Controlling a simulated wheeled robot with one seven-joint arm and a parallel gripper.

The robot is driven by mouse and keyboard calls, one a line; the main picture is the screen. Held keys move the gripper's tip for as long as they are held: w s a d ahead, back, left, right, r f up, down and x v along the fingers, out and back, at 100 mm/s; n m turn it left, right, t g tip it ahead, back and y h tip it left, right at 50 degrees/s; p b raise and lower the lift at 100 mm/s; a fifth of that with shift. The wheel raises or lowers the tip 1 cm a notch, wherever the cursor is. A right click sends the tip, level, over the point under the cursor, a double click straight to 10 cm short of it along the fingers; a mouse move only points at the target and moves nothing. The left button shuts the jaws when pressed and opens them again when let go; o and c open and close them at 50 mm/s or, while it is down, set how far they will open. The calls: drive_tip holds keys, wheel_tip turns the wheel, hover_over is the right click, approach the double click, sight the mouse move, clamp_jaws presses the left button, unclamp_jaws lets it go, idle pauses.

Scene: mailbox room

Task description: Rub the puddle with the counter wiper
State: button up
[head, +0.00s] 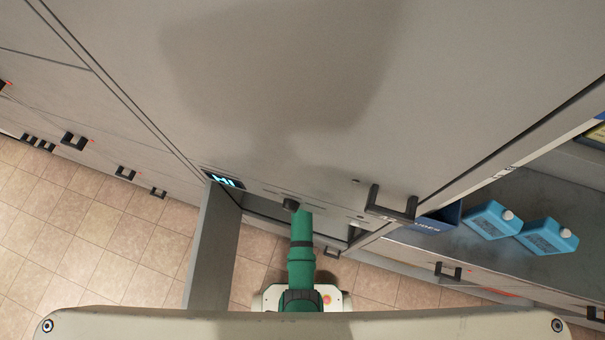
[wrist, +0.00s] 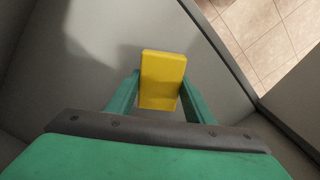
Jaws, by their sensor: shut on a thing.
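In the wrist view my gripper (wrist: 160,92) has its two green fingers on either side of a yellow block, which seems to be the counter wiper (wrist: 163,72). It is shut on the wiper. Grey panels surround the wiper and a dark shadow falls on the panel behind it. I cannot tell whether the wiper touches that panel. In the head view my green arm reaches into an opening low in the grey cabinet, and the gripper and wiper are hidden. No puddle can be made out in either view.
A grey door (head: 213,250) stands open left of my arm. The cabinet front (head: 300,110) has a black handle (head: 391,203) right of the arm. Tiled floor (head: 80,235) is clear at left.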

drive_tip(key=shift+r, duration=0.65)
drive_tip(key=shift+r, duration=0.1)
